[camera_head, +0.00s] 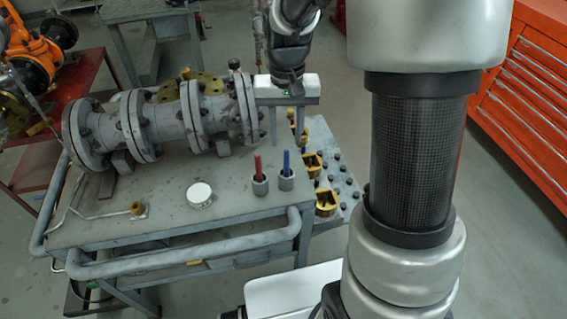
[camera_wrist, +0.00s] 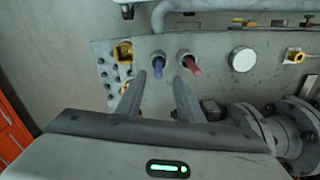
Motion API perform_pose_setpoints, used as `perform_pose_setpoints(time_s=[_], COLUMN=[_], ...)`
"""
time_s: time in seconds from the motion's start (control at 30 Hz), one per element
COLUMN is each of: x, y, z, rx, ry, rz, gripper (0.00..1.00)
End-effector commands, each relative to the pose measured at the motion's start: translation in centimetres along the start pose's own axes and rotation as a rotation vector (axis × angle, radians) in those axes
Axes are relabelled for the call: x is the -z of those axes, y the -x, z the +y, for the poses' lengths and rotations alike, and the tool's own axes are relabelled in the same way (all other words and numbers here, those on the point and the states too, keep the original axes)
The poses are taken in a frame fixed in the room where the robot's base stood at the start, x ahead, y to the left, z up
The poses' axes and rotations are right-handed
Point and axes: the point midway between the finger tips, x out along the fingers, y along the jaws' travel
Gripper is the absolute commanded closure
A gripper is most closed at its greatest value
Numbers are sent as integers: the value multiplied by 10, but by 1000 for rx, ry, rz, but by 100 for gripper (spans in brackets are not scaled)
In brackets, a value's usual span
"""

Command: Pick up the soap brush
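No thing is clearly recognisable as a soap brush. Two upright handles stand in small grey cups on the workbench: a red one (camera_head: 257,166) and a blue one (camera_head: 286,162). They also show in the wrist view, the blue handle (camera_wrist: 158,67) left of the red handle (camera_wrist: 191,66). Whether either is the brush I cannot tell; any bristles are hidden in the cups. My gripper (camera_head: 288,130) points down above the bench, behind the cups in the head view. Its two fingers (camera_wrist: 159,84) are apart with nothing between them.
A grey flanged valve assembly (camera_head: 165,120) lies left of my gripper, close to it. A round white tin (camera_head: 200,194) and a bent rod with a brass end (camera_head: 137,208) lie on the workbench (camera_head: 165,225). Yellow parts (camera_head: 325,200) sit on the right side panel.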

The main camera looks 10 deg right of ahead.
Motion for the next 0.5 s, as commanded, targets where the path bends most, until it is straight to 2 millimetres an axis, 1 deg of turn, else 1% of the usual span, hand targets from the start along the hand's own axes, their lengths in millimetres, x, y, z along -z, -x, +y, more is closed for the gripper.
perform_pose_setpoints(time_s=[0.03, 0.1, 0.2, 0.43, 0.5], x=[-1, -1, 0, 1, 2], y=[-14, -27, -41, -56, -66], z=[0, 0, 0, 0, 1], rx=[-1, -1, 0, 0, -1], ry=[0, 0, 0, 0, 0], rz=[-5, -4, -2, -1, -3], gripper=[66, 66, 66, 66, 66])
